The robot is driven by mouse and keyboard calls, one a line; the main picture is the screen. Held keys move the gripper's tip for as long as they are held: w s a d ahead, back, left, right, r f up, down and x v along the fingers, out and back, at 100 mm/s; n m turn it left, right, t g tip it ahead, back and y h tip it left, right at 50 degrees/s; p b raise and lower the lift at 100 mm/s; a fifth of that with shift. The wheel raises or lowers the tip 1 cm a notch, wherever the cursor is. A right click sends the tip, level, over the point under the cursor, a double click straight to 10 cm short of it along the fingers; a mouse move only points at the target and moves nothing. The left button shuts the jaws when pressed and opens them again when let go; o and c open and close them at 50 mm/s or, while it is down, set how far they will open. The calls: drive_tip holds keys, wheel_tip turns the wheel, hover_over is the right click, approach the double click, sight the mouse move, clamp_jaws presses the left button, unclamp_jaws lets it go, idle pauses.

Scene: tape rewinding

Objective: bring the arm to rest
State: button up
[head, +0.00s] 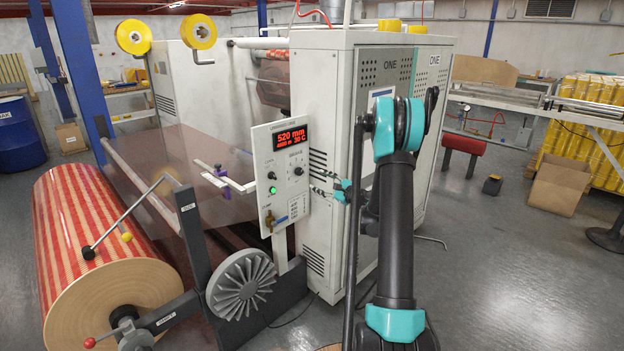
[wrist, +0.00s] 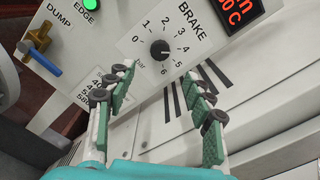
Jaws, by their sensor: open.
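My arm (head: 396,230) stands upright in front of the white machine cabinet in the head view. My gripper (head: 320,182) is just right of the control panel (head: 284,215). In the wrist view my gripper (wrist: 160,82) is open, with nothing between its green-padded fingers. The black brake knob (wrist: 160,50) on the panel lies beyond and between the fingertips; whether they touch the panel is hard to tell.
The panel carries a red display (head: 292,137), a lit green button (head: 273,190) and a blue-handled dump valve (wrist: 38,58). A red-striped roll (head: 110,235) lies at left. Open floor (head: 500,270) is at right, with a cardboard box (head: 562,185) beyond.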

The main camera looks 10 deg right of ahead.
drive_tip(key=shift+v, duration=0.9)
drive_tip(key=shift+a, duration=0.1)
drive_tip(key=s+a+n+g+h, duration=0.2)
drive_tip(key=s+a+n+g, duration=0.3)
drive_tip(key=s, duration=0.5)
drive_tip(key=s+a+n+g+h, duration=0.2)
drive_tip(key=s+a+n, duration=0.35)
drive_tip(key=s, duration=0.55)
drive_tip(key=s+d+f+n+g+h, duration=0.1)
drive_tip(key=s+d+f+n+h, duration=0.1)
drive_tip(key=s, duration=0.6)
drive_tip(key=s+d+f+n+g+h, duration=0.1)
drive_tip(key=s+d+f+n+h, duration=0.1)
drive_tip(key=s+n, duration=0.3)
drive_tip(key=s+d+f+n+g+h, duration=0.1)
drive_tip(key=s+d+f+n+h, duration=0.1)
drive_tip(key=s, duration=0.9)
drive_tip(key=shift+s+d+f+n+h, duration=0.3)
drive_tip(key=shift+d+f+n, duration=0.2)
drive_tip(key=shift+d+n, duration=0.2)
